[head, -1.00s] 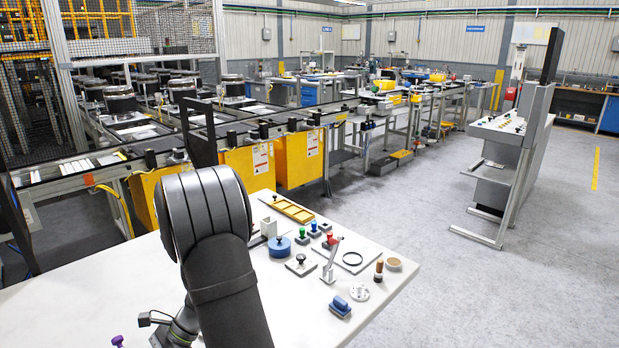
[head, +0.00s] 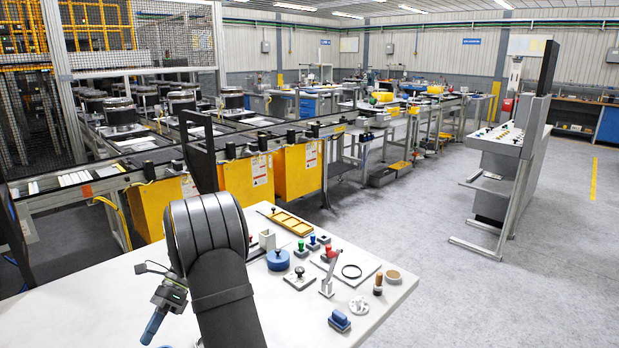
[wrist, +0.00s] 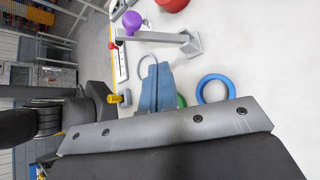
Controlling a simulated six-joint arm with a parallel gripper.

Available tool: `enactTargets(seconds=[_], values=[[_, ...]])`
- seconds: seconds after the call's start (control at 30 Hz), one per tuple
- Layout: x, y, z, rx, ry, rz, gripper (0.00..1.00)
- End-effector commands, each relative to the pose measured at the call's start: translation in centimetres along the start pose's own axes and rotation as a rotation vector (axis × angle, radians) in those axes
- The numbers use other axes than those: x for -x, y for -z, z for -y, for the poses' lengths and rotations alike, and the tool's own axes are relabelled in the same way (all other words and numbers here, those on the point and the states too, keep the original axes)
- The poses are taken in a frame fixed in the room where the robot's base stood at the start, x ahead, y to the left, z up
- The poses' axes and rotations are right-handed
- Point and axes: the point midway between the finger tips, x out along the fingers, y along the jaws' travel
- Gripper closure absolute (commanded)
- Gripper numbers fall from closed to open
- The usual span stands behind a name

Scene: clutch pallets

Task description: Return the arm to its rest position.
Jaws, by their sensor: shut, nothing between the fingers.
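My gripper (head: 148,338) shows in the head view left of my dark arm, its blue fingers pointing down over the white table (head: 110,318). In the wrist view the blue fingers (wrist: 155,90) are shut together with nothing between them. My arm's large dark joint rises in the lower middle of the head view and hides part of the table. In the wrist view a purple knob (wrist: 131,21), a grey bracket-like stand (wrist: 190,42) and a blue ring (wrist: 215,88) lie beyond the fingers. I cannot tell how high the fingers are above the table.
Yellow bins (head: 297,170) and a conveyor stand behind. Grey floor is open at right.

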Motion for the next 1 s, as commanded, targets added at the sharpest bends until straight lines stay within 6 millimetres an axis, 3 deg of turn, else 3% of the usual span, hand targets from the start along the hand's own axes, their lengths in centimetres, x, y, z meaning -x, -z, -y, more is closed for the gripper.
enactTargets(seconds=[0.17, 0.43, 1.0], values=[[2.5, 0.4, 0.9, -0.002, 0.000, -0.001, 1.00], [-1.6, -0.2, -0.6, 0.001, -0.002, 0.002, 1.00], [-9.3, 3.4, -2.2, 0.223, 0.177, 0.022, 1.00]])
